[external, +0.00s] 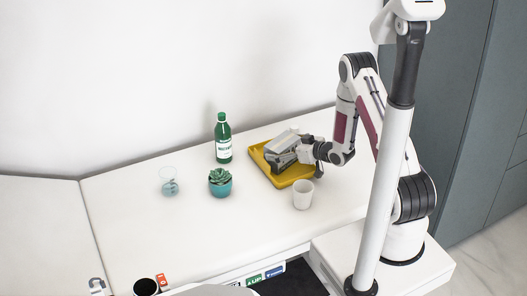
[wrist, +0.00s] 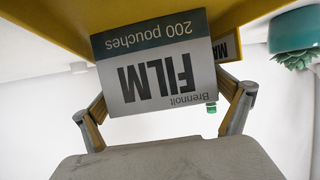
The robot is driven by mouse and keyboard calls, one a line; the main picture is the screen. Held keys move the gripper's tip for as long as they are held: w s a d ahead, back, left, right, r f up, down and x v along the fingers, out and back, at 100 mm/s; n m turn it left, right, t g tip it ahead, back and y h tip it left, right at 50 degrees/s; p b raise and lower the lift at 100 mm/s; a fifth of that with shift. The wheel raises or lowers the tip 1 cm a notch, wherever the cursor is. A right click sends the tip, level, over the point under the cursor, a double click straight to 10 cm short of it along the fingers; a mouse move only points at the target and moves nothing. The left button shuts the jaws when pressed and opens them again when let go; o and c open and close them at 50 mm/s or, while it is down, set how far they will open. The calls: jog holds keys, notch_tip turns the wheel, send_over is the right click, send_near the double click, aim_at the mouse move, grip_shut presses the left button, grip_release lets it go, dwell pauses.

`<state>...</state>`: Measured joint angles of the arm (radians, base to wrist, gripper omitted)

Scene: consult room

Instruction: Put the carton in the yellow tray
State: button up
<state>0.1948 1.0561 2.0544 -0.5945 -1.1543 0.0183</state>
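The grey and white carton (external: 282,143), labelled FILM, is at the yellow tray (external: 299,176), tilted, inside the tray's outline in the external view. I cannot tell whether it touches the tray floor. In the wrist view, the carton (wrist: 155,70) fills the space between the two fingers of my gripper (wrist: 165,95), which lie along its left and right sides and appear to hold it. The yellow tray (wrist: 55,18) shows at the top of that view. In the external view, my gripper (external: 300,152) reaches over the tray from the right and partly hides the carton.
A white cup (external: 303,194) stands close to the tray's front corner. A green bottle (external: 223,140), a succulent in a teal pot (external: 220,184) and a clear glass (external: 169,184) stand left of the tray. The table (external: 130,220) is clear at the left.

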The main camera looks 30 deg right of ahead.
jog(key=shift+r, duration=0.2)
jog(key=v, duration=1.2)
dwell(0.4)
jog(key=shift+d, duration=0.1)
dwell(0.4)
jog(key=s+d+r+m+g+h, duration=0.1)
jog(key=s+d+r+g+h, duration=0.15)
jog(key=r, duration=0.65)
jog(key=s+d+r+m+g+h, duration=0.15)
jog(key=r+h, duration=0.25)
jog(key=r, duration=0.6)
jog(key=s+a+r+g, duration=0.1)
jog(key=s+a+r, duration=0.1)
jog(key=s, duration=0.6)
jog(key=s+a+r+m+g+y, duration=0.1)
jog(key=s+r, duration=0.3)
jog(key=s, duration=0.5)
jog(key=s+a+r+m+g, duration=0.1)
jog(key=s+a+r, duration=0.2)
jog(key=s, duration=0.6)
jog(key=shift+s+a+r, duration=0.2)
jog(key=shift+a, duration=0.2)
